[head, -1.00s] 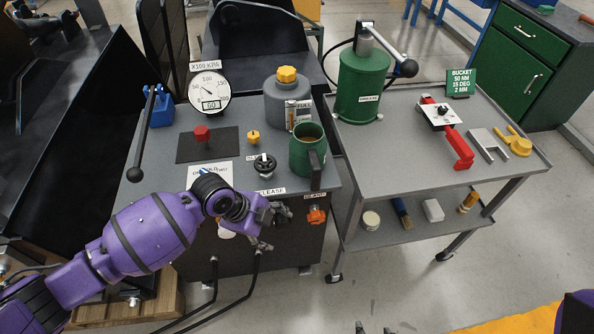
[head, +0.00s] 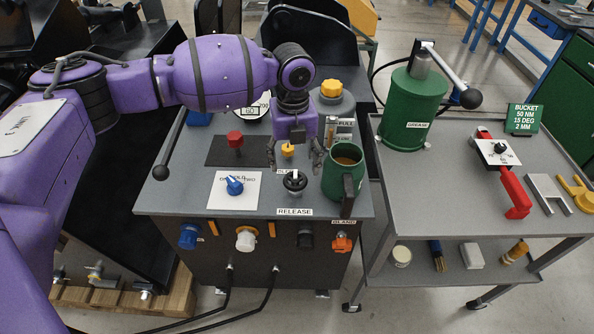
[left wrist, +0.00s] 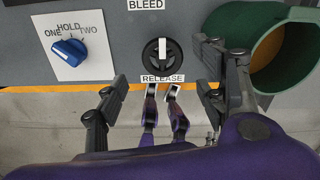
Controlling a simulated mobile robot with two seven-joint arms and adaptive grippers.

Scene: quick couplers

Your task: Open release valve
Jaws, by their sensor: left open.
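The release valve (head: 295,182) is a round black knob with a pale bar handle on the grey console top, above the RELEASE label (head: 294,211). In the left wrist view the valve (left wrist: 161,52) shows its bar upright, pointing toward the BLEED label. My left gripper (head: 295,164) is open and empty. It hangs pointing down above and just behind the valve in the head view, apart from it. In the left wrist view its fingers (left wrist: 160,68) spread to either side of the valve and the RELEASE label. My right gripper is not in view.
A green mug (head: 343,175) stands close to the right of the valve. A blue selector knob (head: 234,186) is to the left, and a yellow knob (head: 288,150) is behind. A red knob (head: 235,140) and a black lever (head: 172,140) are farther left. A cart (head: 450,190) stands right.

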